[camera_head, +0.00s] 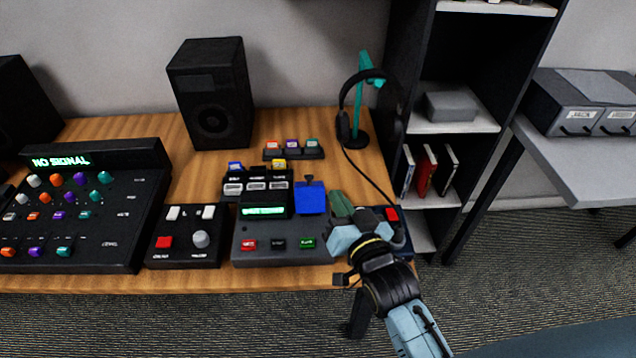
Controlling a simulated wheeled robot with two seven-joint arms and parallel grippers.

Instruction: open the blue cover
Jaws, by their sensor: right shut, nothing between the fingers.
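The blue cover (310,199) sits at the right side of a dark grey device (277,228) with a lit green display. A small dark knob or tab sticks up at the cover's far edge. The cover looks closed, and what lies under it is hidden. My right gripper (341,206) is just to the right of the cover, apart from it as far as I can see. Its greenish fingers are together with nothing between them. My left gripper is out of view.
A headphone stand (363,75) with black headphones (371,105) and a hanging cable stands behind my right gripper. A small box with a red button (391,214) is partly hidden by the gripper. A button box (186,240) and a mixer (84,215) are to the left.

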